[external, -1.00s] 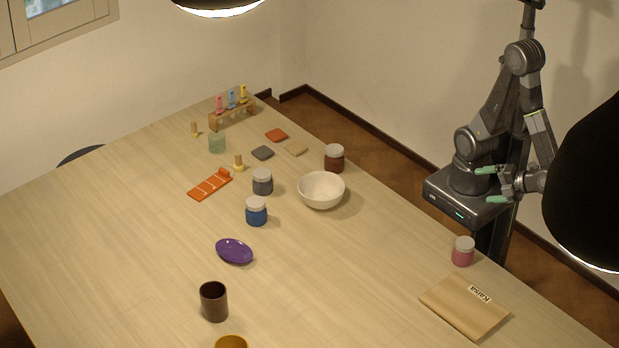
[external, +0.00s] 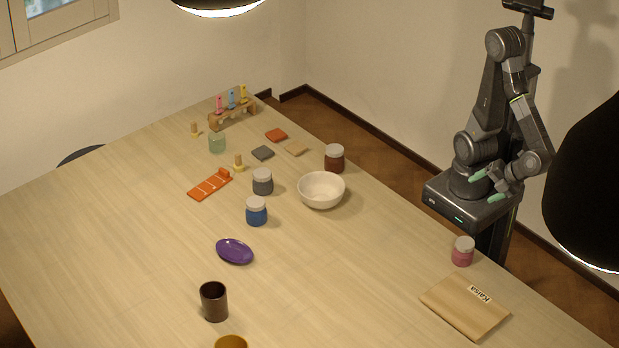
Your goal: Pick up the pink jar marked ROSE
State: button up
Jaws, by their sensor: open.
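The pink jar (external: 463,252) with a pale lid stands upright near the table's right edge, just behind a flat tan packet. I cannot read a mark on it from here. My gripper (external: 486,186) is open and empty. It appears above and a little to the right of the pink jar in the picture, in front of my own base and clear of the jar. Nothing hides the jar.
The tan packet labelled Kaisa (external: 464,306) lies in front of the jar. A white bowl (external: 321,191), a dark red jar (external: 334,159), a blue jar (external: 256,211) and a grey jar (external: 262,182) stand further left. A black lamp shade (external: 590,190) hangs at the right.

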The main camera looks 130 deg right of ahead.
jog(key=w+a+f+n+t+y+b, duration=0.15)
jog(key=w+a+f+y+b, duration=0.45)
jog(key=y, duration=0.7)
jog(key=w+d+r+n+t+y+b, duration=0.25)
jog(key=d+r+t+y+b, duration=0.4)
jog(key=r+t+y, duration=0.35)
jog(key=m+g+h, duration=0.1)
jog(key=g+h, duration=0.1)
send_near(465, 242)
jog(key=shift+t, duration=0.25)
jog(key=x, duration=0.1)
jog(key=p+x, duration=0.1)
jog(key=x, duration=0.3)
jog(key=shift+s+a+f, duration=0.15)
jog(key=shift+a+f, duration=0.05)
jog(key=shift+f, duration=0.15)
jog(key=shift+p+x, duration=0.65)
jog(key=shift+x, duration=1.9)
jog(key=shift+r, duration=0.1)
jog(key=c, duration=1.2)
